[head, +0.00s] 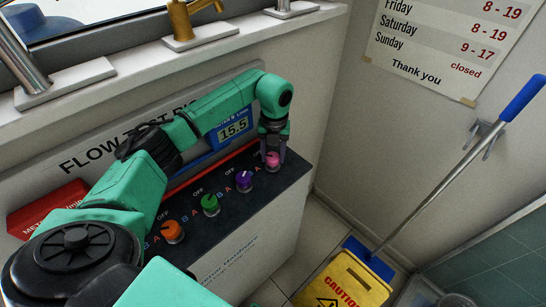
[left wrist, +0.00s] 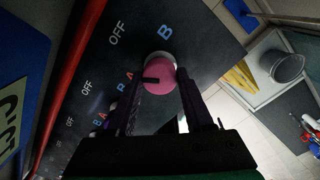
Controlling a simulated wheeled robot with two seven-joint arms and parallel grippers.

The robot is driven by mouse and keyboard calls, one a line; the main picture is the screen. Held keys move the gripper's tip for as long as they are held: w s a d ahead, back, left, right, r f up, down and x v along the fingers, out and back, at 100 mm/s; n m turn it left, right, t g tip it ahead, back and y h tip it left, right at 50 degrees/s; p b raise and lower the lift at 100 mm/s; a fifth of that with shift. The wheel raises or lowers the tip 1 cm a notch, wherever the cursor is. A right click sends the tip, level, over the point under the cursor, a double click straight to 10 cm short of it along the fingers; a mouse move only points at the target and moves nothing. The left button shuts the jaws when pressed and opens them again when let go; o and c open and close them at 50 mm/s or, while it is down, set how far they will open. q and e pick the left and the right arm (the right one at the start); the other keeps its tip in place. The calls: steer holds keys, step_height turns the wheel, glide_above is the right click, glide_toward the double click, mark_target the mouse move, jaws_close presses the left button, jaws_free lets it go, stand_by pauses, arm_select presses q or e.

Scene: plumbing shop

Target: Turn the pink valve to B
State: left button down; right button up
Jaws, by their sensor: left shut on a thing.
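The pink valve (head: 272,164) is the rightmost knob on the dark sloping panel of the flow test rig. My left gripper (head: 273,155) reaches down onto it from above, with one finger on each side. In the left wrist view the pink valve (left wrist: 160,72) sits between the two dark fingers, which are shut on it. A dark mark on the knob appears to point to the red A label (left wrist: 130,75). The OFF label (left wrist: 118,33) and the blue B label (left wrist: 165,32) lie beyond the knob. My right gripper is not in view.
Purple (head: 244,181), green (head: 210,205) and orange (head: 172,231) valves line the same panel to the left. The blue-framed display (head: 233,129) reads 15.5.

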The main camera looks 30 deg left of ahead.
arm_select(q)
steer(key=m+b, duration=0.2)
steer(key=m, duration=0.3)
steer(key=shift+m, duration=0.3)
steer(key=m+b, duration=0.1)
steer(key=m, duration=0.3)
steer(key=shift+m, duration=0.3)
steer(key=m+b, duration=0.1)
steer(key=m, duration=0.3)
steer(key=shift+a+t, duration=0.1)
steer(key=shift+t, duration=0.2)
steer(key=m, duration=0.4)
steer(key=shift+r+m+b, duration=0.1)
steer(key=shift+m+b, duration=0.2)
steer(key=shift+b, duration=0.1)
steer(key=shift+c, duration=1.4)
jaws_free()
